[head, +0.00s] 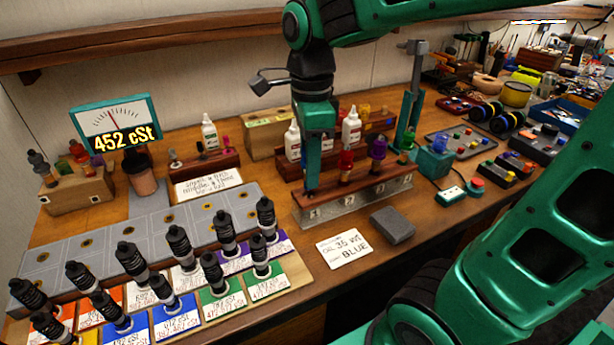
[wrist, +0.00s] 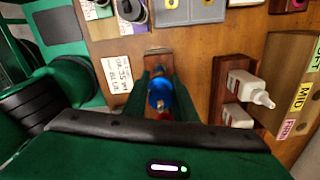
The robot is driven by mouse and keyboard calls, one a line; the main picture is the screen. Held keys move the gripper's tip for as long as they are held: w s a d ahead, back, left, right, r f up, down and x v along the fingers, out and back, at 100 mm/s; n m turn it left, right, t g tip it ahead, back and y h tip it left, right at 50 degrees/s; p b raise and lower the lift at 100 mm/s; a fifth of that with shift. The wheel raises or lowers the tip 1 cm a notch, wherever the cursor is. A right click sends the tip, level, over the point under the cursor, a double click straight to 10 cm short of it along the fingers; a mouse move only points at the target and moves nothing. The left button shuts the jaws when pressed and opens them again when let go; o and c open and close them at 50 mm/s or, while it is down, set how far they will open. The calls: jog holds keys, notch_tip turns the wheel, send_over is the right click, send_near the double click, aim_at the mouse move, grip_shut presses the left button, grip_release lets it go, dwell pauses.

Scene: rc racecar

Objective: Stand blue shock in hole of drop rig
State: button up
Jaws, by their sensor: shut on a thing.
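My gripper (head: 312,188) points down at the left end of a wooden rack (head: 385,184) with a numbered metal front. In the wrist view the fingers of my gripper (wrist: 158,95) are shut on the blue shock (wrist: 158,92). The shock looks upright at the rack's end; I cannot tell whether it is still seated there. In the head view the fingers hide it. Red (head: 346,163) and purple (head: 378,150) shocks stand farther right in the rack. A teal post with a grey head (head: 411,95), apparently the drop rig, stands behind the rack's right end. Its hole is not clear.
White bottles (head: 351,127) stand close behind the rack. A card reading BLUE (head: 343,249) and a grey block (head: 392,225) lie in front.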

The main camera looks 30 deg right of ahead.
jog(key=shift+r, duration=7.4)
